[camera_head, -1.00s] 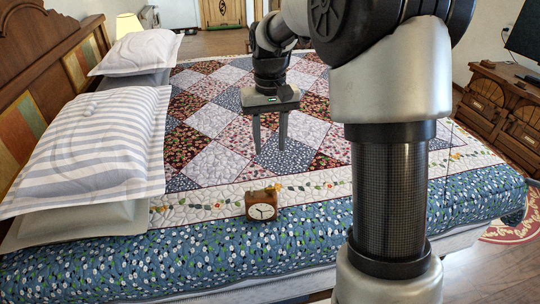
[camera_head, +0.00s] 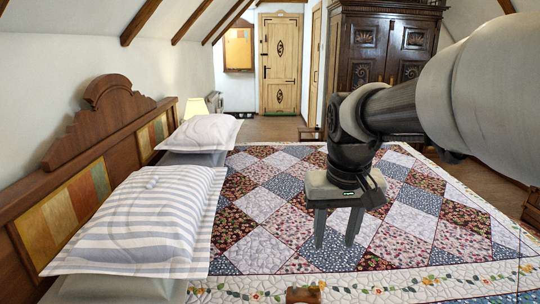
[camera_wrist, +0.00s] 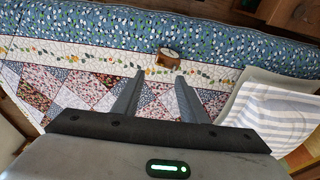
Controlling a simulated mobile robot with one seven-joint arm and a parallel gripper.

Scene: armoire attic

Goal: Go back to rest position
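My gripper (camera_head: 337,228) is open and empty above the quilt of the bed (camera_head: 262,250), pointing down. In the wrist view my gripper (camera_wrist: 157,98) shows two separated fingers with nothing between them. A small brown clock (camera_wrist: 168,57) lies on the bed near its blue-flowered edge, beyond the fingertips and apart from them. In the head view only the top of the clock (camera_head: 303,295) shows at the bottom edge; its face is cut off.
Striped pillows (camera_head: 150,222) and (camera_head: 203,132) a second pillow lie along the wooden headboard (camera_head: 110,125). A lamp (camera_head: 195,108) stands beyond the bed. A dark carved armoire (camera_head: 385,50) and a wooden door (camera_head: 281,62) are at the back. The air above the quilt is free.

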